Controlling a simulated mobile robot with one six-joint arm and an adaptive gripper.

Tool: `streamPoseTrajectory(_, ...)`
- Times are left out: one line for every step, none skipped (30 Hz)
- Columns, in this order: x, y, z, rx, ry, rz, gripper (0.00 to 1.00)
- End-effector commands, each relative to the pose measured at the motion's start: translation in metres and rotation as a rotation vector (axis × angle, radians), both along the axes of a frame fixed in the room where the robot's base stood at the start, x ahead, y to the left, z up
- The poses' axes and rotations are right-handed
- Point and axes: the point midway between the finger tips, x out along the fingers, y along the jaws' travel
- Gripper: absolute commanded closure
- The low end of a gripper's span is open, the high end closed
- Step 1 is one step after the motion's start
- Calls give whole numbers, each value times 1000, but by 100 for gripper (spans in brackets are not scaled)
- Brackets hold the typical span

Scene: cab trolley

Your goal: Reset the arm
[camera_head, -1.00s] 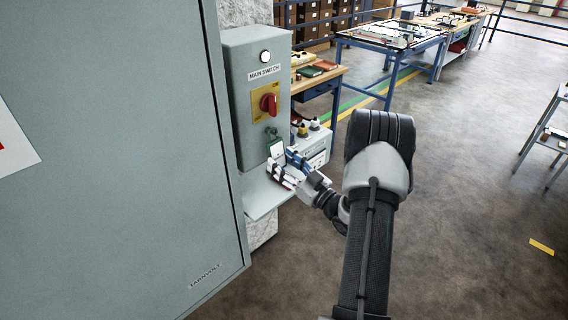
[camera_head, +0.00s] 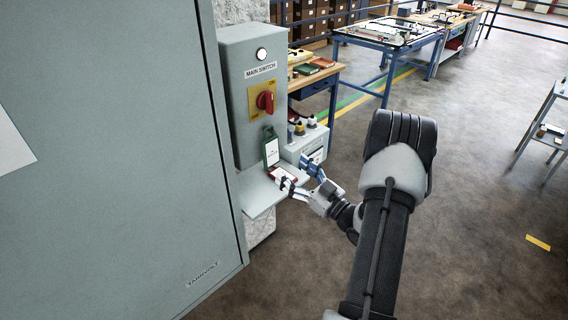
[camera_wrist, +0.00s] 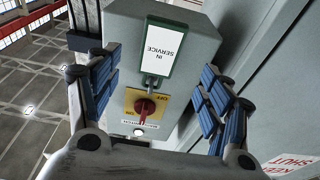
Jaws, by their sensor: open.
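My gripper (camera_head: 299,173) is open and empty, in front of the small shelf below the main switch box (camera_head: 236,95). In the wrist view its blue-padded fingers (camera_wrist: 160,92) stand wide apart, with the box between and beyond them. A green-framed tag (camera_head: 272,149) hangs on the box below the red switch knob (camera_head: 265,101). The wrist view shows the tag (camera_wrist: 160,48) upside down, reading "IN SERVICE", clear of the fingers. The red knob (camera_wrist: 145,108) sits on its yellow plate there. My fingers partly hide a red and white item (camera_head: 281,175) on the shelf.
A large grey cabinet (camera_head: 110,150) fills the left. The shelf (camera_head: 256,196) juts out below the box, and a small grey unit with knobs (camera_head: 307,143) stands behind my gripper. Workbenches (camera_head: 390,38) stand farther back. The floor at right (camera_head: 480,200) is mostly clear.

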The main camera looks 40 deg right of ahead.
Motion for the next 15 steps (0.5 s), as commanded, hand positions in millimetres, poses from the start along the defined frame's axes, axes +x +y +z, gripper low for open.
streamPoseTrajectory(-12,-2,-2,4,0,-5,27)
streamPoseTrajectory(-18,-3,-4,4,1,-5,27)
streamPoseTrajectory(-26,-4,-5,3,1,-5,27)
streamPoseTrajectory(-32,-4,-6,2,1,-6,27)
streamPoseTrajectory(-37,-4,-7,3,0,-5,27)
streamPoseTrajectory(-43,-4,-8,3,0,-5,27)
streamPoseTrajectory(-47,-4,-9,2,0,-3,27)
streamPoseTrajectory(-51,-5,-9,2,-1,-4,27)
streamPoseTrajectory(-55,-5,-10,1,-1,-3,27)
streamPoseTrajectory(-57,-5,-10,0,-1,-1,27)
streamPoseTrajectory(-59,-5,-11,0,-1,-1,27)
streamPoseTrajectory(-62,-5,-11,0,-1,-2,27)
streamPoseTrajectory(-63,-5,-11,0,-1,-1,27)
streamPoseTrajectory(-63,-5,-11,0,-1,-1,27)
streamPoseTrajectory(-64,-5,-11,0,-1,0,27)
